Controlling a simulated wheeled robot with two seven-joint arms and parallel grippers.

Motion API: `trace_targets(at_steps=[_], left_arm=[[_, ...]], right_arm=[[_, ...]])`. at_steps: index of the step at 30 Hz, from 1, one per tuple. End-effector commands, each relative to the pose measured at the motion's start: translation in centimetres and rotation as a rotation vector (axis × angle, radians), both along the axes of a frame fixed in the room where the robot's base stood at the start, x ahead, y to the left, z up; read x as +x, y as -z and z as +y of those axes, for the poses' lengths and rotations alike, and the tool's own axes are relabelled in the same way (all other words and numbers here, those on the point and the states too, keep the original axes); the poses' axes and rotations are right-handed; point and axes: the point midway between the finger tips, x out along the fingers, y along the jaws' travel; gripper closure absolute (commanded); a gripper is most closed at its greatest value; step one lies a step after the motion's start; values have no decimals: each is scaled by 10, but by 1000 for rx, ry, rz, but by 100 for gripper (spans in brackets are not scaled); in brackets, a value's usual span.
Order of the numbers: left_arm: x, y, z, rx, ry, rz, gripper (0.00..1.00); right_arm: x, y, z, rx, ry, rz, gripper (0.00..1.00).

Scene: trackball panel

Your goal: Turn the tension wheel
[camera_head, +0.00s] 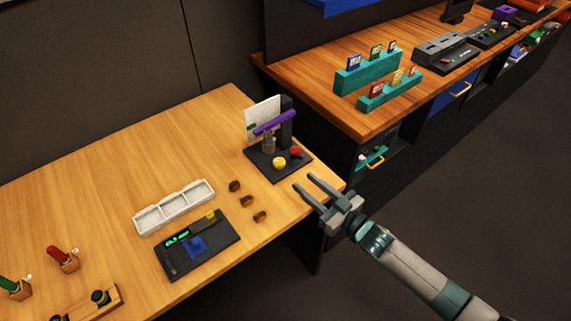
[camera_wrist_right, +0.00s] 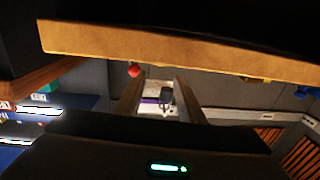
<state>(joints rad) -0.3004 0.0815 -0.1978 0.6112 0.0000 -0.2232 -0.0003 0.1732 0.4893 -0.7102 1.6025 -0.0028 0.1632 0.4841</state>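A dark panel (camera_head: 212,257) lies near the front edge of the wooden table. It carries a lit green display (camera_head: 177,238), a blue part (camera_head: 195,245) that looks like the trackball, and a small yellow part (camera_head: 210,216). I cannot tell which part is the tension wheel. The panel cannot be made out in the wrist view. My left gripper is out of view.
A black stand with a purple bar (camera_head: 274,123), yellow knob (camera_head: 279,162) and red knob (camera_head: 296,152) is close to my right gripper. A white tray (camera_head: 174,207) and small brown blocks (camera_head: 247,201) lie near the panel.

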Motion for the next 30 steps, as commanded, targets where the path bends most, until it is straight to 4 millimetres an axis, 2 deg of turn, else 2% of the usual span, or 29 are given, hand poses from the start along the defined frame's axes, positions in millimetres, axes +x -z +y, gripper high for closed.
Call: trace_targets(at_steps=[9,15,21,30], left_arm=[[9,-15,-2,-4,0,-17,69],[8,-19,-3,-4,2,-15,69],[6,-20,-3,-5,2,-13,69],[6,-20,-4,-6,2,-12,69]], right_arm=[[44,-2,39,1,0,1,65],[64,-1,55,1,0,0,65],[72,0,63,0,0,1,65],[73,0,64,1,0,1,65]])
